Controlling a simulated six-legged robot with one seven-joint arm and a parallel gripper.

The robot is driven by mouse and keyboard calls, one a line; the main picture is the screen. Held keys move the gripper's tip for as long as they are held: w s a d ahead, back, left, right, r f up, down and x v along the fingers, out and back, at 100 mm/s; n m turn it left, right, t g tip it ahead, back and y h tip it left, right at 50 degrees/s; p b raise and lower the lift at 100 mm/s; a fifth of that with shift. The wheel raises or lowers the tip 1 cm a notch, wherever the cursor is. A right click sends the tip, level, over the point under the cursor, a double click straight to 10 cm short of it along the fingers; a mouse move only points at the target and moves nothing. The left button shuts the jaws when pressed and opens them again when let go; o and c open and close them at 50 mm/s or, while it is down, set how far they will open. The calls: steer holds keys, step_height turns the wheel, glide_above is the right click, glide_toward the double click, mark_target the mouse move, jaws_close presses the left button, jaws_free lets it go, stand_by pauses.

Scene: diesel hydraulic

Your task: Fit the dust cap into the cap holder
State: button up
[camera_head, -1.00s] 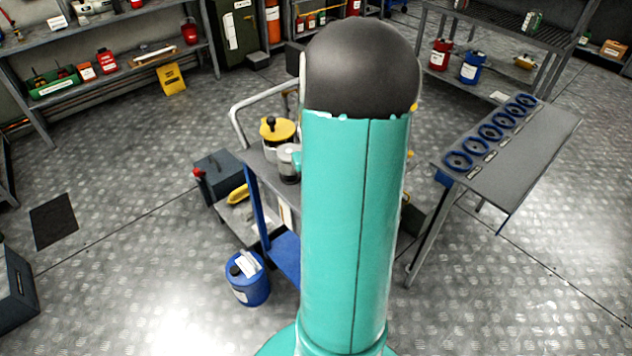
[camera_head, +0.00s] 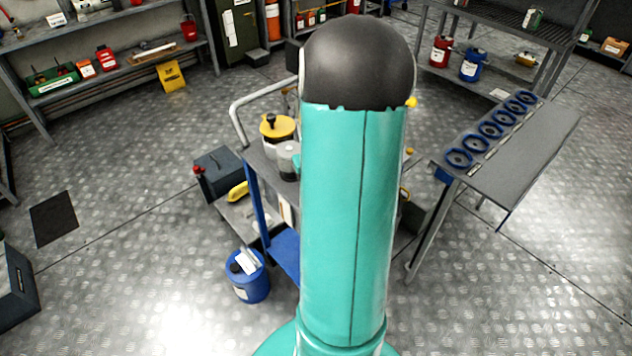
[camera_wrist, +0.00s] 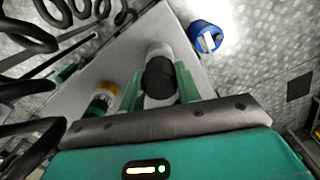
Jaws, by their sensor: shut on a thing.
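In the wrist view my gripper (camera_wrist: 160,73) has its two green fingers on either side of a dark round piece (camera_wrist: 160,80), which looks like the dust cap, and is shut on it. A pale grey cylinder (camera_wrist: 157,49) shows just beyond the dark piece; whether they touch is unclear. In the head view a grey and dark cylinder (camera_head: 288,162) stands on the cart, partly hidden by my arm. I cannot tell for certain which thing is the cap holder. My arm hides the gripper's fingers in the head view.
Black hoses (camera_wrist: 32,45) crowd the wrist view's left. A blue drum (camera_head: 248,276) stands on the floor. A grey bench (camera_head: 530,150) with blue rings is at right.

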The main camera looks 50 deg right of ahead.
steer(key=shift+f, duration=0.6)
steer(key=o, duration=1.1)
step_height(320, 180, up, 14)
steer(key=shift+f, duration=0.1)
